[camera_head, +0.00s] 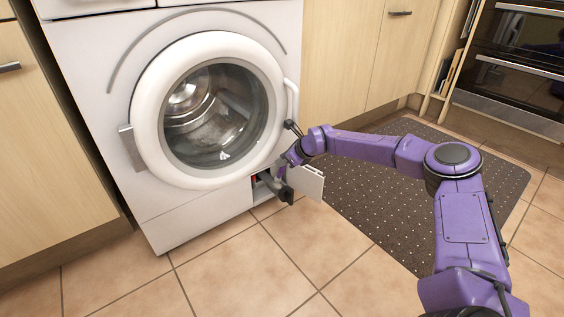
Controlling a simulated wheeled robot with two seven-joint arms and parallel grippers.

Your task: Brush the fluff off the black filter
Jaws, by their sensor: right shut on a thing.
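The white washing machine (203,193) has a small opening (259,184) low at its right front, with its white flap (310,183) swung out to the right. My right gripper (279,172) is at this opening, small and partly hidden by its own wrist. It is shut on a dark, rounded piece, which looks like the black filter (285,194), in front of the opening. Whether the filter is fully clear of the opening is hard to tell. Fluff on it is too small to make out, and no brush can be told apart. My left gripper is out of view.
The machine's round door (143,103) is closed above the opening. A dark dotted mat (372,205) lies on the tiled floor to the right, under my right arm. Wooden cupboards (335,60) and an oven (515,65) stand behind. The tiles (235,265) in front are clear.

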